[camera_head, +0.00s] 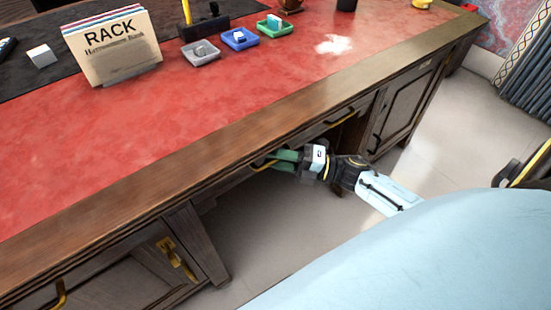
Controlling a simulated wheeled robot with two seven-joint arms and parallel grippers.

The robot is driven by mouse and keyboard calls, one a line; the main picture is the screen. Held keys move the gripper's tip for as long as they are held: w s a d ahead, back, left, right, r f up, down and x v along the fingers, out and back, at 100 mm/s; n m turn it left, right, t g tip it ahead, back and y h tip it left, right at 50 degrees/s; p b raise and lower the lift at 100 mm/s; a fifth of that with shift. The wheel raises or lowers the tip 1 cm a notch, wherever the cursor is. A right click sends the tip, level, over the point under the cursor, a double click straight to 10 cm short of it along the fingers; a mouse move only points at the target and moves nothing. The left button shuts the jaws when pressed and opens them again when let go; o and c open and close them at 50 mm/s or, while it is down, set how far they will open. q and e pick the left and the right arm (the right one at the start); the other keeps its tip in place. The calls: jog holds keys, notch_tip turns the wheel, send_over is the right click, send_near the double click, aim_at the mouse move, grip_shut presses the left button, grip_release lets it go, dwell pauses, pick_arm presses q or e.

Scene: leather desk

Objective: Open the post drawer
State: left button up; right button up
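The desk has a row of drawers under its front edge. One drawer front (228,180) near the middle has a brass handle (261,165). It looks closed, as far as its narrow visible strip shows. My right gripper (272,160) reaches in from the right, with its green fingertips at the right end of this handle. Whether the fingers are closed around the handle is too small to tell. Another brass handle (340,117) sits farther right. No label naming the post drawer is readable. My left gripper is out of view.
On the red desktop (150,150) stand a letter rack (115,45) and grey (201,54), blue (240,39) and green (272,27) trays. A cabinet (398,103) stands at right, another (130,280) at lower left. Open floor (270,215) lies between them.

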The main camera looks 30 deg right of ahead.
jog(key=shift+w+a, duration=0.1)
jog(key=shift+a, duration=0.1)
grip_shut()
dwell(0.3)
